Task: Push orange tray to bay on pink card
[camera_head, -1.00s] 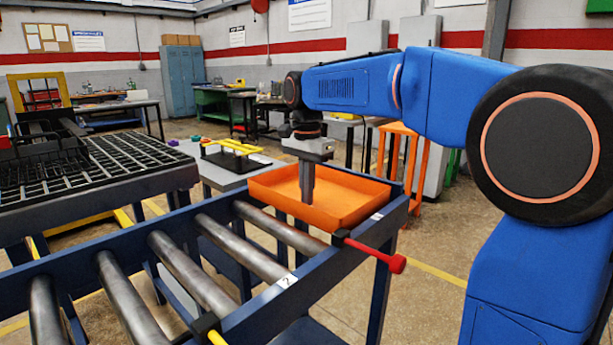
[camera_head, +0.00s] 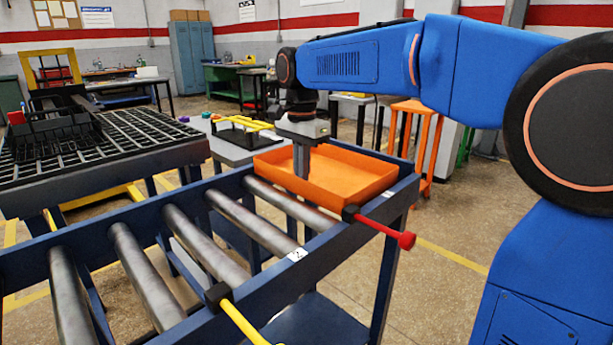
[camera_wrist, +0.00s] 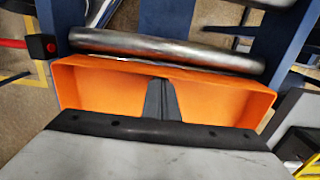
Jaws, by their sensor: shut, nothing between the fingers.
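The orange tray (camera_head: 355,172) is an open, shallow box resting on the right end of the roller conveyor (camera_head: 213,284). My gripper (camera_head: 302,176) points down with its shut fingers inside the tray, towards its left part, holding nothing. The wrist view shows the tray's orange inside (camera_wrist: 215,100) around my gripper (camera_wrist: 162,92). A roller lies just beyond the tray there. I cannot tell whether the fingertips touch the tray. I see no pink card; a white card marked 2 (camera_head: 297,255) is on the front rail.
A red-handled stop (camera_head: 385,230) is by the tray's near corner, and a yellow-handled one (camera_head: 236,313) is further left on the front rail. Bare rollers extend left of the tray. A black grid table (camera_head: 110,155) stands behind left, and a yellow-handled rack (camera_head: 240,130) behind the tray.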

